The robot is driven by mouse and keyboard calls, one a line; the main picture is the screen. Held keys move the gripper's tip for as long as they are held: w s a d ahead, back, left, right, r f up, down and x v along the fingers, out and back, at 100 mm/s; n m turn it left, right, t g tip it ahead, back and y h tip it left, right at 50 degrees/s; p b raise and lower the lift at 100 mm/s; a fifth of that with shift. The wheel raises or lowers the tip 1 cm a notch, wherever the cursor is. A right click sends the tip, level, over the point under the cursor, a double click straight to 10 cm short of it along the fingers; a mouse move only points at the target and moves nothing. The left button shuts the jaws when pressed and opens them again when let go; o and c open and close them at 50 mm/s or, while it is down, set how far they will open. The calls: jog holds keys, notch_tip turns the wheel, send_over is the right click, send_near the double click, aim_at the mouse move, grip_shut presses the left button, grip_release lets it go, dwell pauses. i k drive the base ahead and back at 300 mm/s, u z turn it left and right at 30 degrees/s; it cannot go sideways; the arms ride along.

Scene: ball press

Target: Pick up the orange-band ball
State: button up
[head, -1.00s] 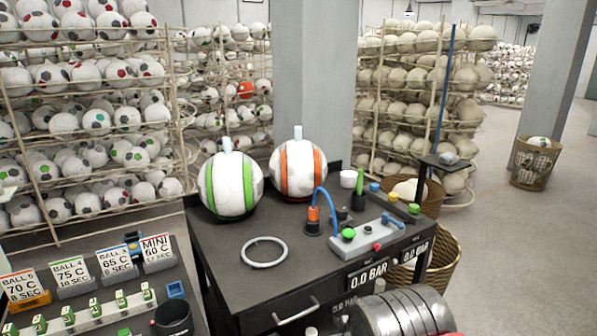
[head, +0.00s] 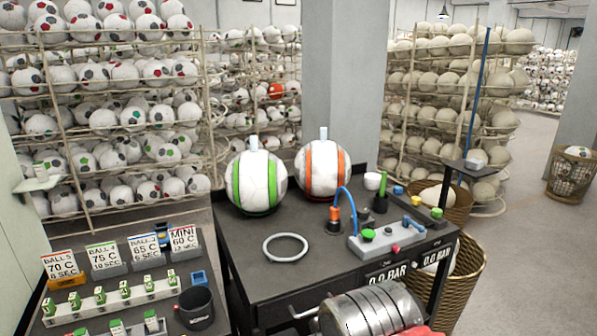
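The orange-band ball (head: 323,171) is white with orange stripes and a pale plug on top. It sits upright at the back of the dark bench, right of the green-band ball (head: 256,182). The two balls are close together. A grey metal cylindrical part with a red end, which may be part of my arm, shows at the bottom edge, in front of the bench. My gripper's fingers are not visible in the head view.
The dark bench (head: 250,280) also bears a white ring (head: 286,247), a pump unit (head: 395,235) with a blue hose, and small coloured items. A side bench with label cards (head: 104,256) and a black cup (head: 196,307) stands at left. A wicker basket (head: 465,280) stands at right.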

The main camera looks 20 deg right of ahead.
aim_at(322, 166)
jog(key=u, duration=1.65)
jog(key=k, duration=0.7)
jog(key=z, duration=0.9)
jog(key=i, duration=0.95)
